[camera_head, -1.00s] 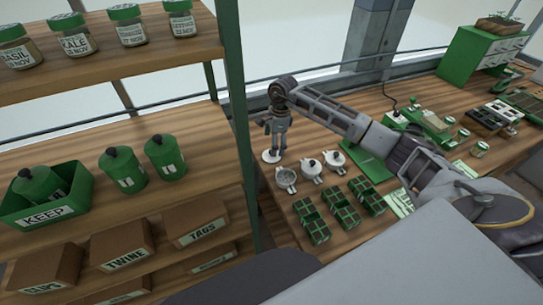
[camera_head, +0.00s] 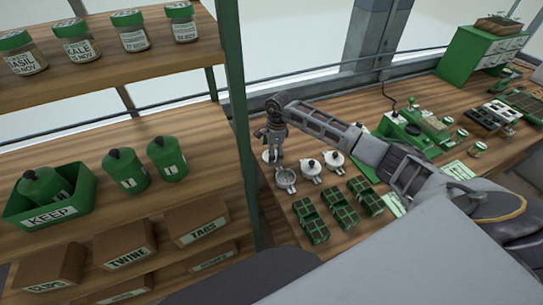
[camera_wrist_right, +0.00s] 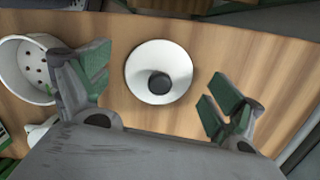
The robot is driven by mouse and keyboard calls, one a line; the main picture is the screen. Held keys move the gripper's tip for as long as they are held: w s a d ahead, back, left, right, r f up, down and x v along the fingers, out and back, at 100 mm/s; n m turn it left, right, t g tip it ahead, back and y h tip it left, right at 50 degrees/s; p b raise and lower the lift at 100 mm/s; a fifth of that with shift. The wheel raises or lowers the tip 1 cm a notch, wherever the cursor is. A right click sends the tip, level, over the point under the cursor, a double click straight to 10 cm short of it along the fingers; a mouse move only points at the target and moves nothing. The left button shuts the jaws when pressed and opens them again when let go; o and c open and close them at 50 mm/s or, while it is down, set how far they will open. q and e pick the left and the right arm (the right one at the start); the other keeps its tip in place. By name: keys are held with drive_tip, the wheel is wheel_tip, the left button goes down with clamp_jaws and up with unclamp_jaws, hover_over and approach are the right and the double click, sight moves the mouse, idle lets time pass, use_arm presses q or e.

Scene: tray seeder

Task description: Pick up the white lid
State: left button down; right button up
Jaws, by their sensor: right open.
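The white lid (camera_wrist_right: 135,75) is a round disc with a dark knob, lying flat on the wooden bench. In the head view the lid (camera_head: 266,156) is partly hidden by my right gripper (camera_head: 276,155), which points down over it. In the wrist view the lid lies between the two spread green-padded fingers of my right gripper (camera_wrist_right: 155,88), with a gap on both sides. The right gripper is open and empty. My left gripper is not in view.
A white pot with holes inside (camera_wrist_right: 12,62) stands close to the left finger; it also shows in the head view (camera_head: 286,185). Two lidded white pots (camera_head: 311,169) (camera_head: 334,161) stand to its right. Green seed trays (camera_head: 311,221) lie nearer. A shelf post (camera_head: 239,120) rises just left.

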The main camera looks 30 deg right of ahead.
drive_tip(key=shift+c, duration=0.4)
drive_tip(key=c, duration=0.9)
drive_tip(key=shift+o, duration=0.2)
drive_tip(key=shift+r, duration=0.1)
drive_tip(key=shift+r+b, duration=0.8)
drive_tip(key=shift+r, duration=4.15)
drive_tip(key=shift+f, duration=0.1)
